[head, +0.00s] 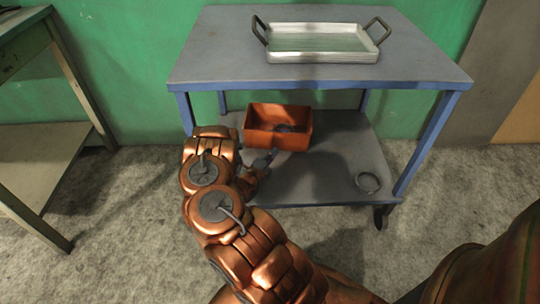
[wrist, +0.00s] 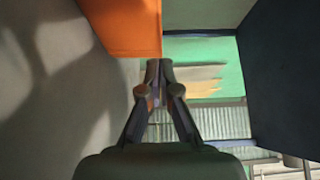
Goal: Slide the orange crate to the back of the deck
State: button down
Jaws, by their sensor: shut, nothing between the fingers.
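The orange crate (head: 265,138) stands upright on the lower deck (head: 325,178) of a blue-framed cart, left of the deck's middle and toward its back. Something dark lies inside it. My gripper (head: 267,158) is low over the deck, just in front of the crate's front wall. In the wrist view, the crate (wrist: 130,25) fills the top, and my gripper's fingertips (wrist: 158,68) are together and empty at its lower edge. I cannot tell whether they touch it. My arm hides the deck's front left corner.
A grey ring-shaped item (head: 368,182) lies on the lower deck at the right. The upper shelf (head: 220,60) overhangs the deck and holds a metal tray (head: 320,57). Cart legs (head: 425,142) bound the sides. Another table (head: 45,150) stands at the left. The deck right of the crate is clear.

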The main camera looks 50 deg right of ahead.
aim_at(283, 133)
jog(key=d, duration=0.2)
jog(key=w+d, duration=0.1)
jog(key=d, duration=0.4)
jog(key=shift+w+d+f+b, duration=0.15)
jog(key=shift+w+d+b, duration=0.1)
jog(key=shift+w+b, duration=0.15)
jog(key=shift+w+d, duration=0.7)
jog(key=shift+w, duration=0.05)
jog(key=shift+w, duration=0.1)
